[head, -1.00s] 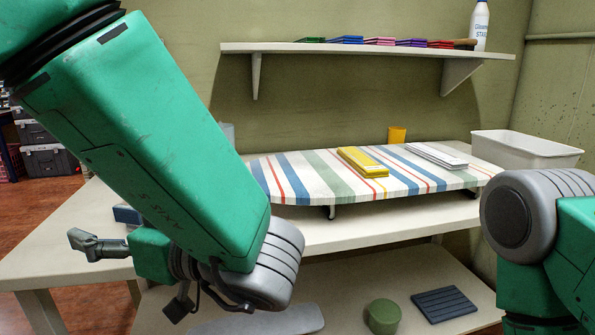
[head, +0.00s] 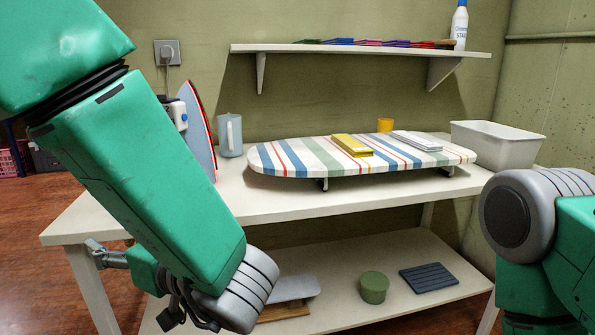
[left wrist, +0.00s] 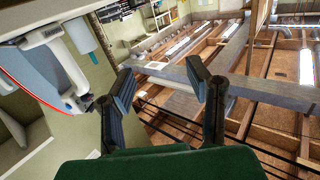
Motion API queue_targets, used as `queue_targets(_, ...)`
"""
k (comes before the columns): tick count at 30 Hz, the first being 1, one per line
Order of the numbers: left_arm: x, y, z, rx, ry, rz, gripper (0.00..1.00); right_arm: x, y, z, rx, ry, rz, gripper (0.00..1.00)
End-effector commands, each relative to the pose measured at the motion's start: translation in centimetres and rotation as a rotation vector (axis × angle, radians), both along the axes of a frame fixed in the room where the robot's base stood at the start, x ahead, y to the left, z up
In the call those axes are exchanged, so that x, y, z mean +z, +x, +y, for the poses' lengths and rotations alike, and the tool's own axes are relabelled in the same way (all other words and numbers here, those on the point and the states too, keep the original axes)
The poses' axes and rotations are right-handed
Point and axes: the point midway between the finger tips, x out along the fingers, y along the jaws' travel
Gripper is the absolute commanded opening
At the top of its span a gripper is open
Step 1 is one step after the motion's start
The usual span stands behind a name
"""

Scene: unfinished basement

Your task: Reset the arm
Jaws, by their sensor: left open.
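My left arm, green with grey joints, crosses the left of the head view. My left gripper (head: 128,285) is at its lower end, near the table's left front leg, partly hidden by the arm. In the left wrist view its two dark fingers (left wrist: 163,80) stand wide apart with nothing between them; the beamed ceiling shows beyond. My right arm shows at the right edge of the head view, but its gripper is out of frame.
The white table (head: 290,200) bears a striped ironing board (head: 300,157), an iron (head: 198,125), a blue-grey mug (head: 229,136) and a white bin (head: 495,143). A lower shelf (head: 350,255) holds a green round container (head: 373,287). A wall shelf (head: 360,48) is above.

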Motion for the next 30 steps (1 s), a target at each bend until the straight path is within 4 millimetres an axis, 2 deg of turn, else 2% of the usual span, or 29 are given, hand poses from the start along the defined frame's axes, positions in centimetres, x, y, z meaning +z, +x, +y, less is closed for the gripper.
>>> queue_targets(5, -4.4, 2.2, 1.0, -0.142, -0.029, 0.059, 0.45, 0.0, -0.1, 0.0, 0.000, 0.000, 0.001, 0.40)
queue_targets(8, -7.8, 3.4, 1.5, -0.242, -0.062, 0.115, 0.45, 0.0, -0.1, 0.0, 0.000, 0.000, 0.001, 0.40)
queue_targets(11, -12.4, 4.0, 1.9, -0.361, -0.112, 0.202, 0.45, 0.0, -0.1, 0.0, 0.000, 0.000, 0.001, 0.40)
queue_targets(14, -18.9, 3.2, 2.2, -0.503, -0.196, 0.343, 0.45, 0.0, -0.1, 0.0, 0.000, 0.000, 0.001, 0.40)
queue_targets(15, -21.8, 2.4, 2.2, -0.562, -0.240, 0.414, 0.45, 0.0, -0.1, 0.0, 0.000, 0.000, 0.001, 0.40)
queue_targets(17, -26.0, 0.4, 2.3, -0.642, -0.311, 0.527, 0.45, 0.0, -0.1, 0.0, 0.000, 0.000, 0.001, 0.40)
queue_targets(18, -28.5, -1.3, 2.3, -0.688, -0.360, 0.606, 0.45, 0.0, -0.1, 0.0, 0.000, 0.000, 0.001, 0.40)
queue_targets(20, -31.9, -4.3, 2.3, -0.746, -0.433, 0.721, 0.45, 0.0, -0.1, 0.0, 0.000, 0.000, 0.001, 0.40)
queue_targets(21, -33.8, -6.3, 2.3, -0.776, -0.480, 0.795, 0.45, 0.0, -0.1, 0.0, 0.000, 0.000, 0.001, 0.40)
queue_targets(25, -38.0, -12.9, 2.4, -0.844, -0.613, 1.004, 0.45, 0.0, -0.1, 0.0, 0.000, 0.000, 0.001, 0.40)
queue_targets(30, -40.7, -20.7, 2.9, -0.886, -0.752, 1.228, 0.45, 0.0, -0.1, 0.0, 0.000, 0.000, 0.001, 0.40)
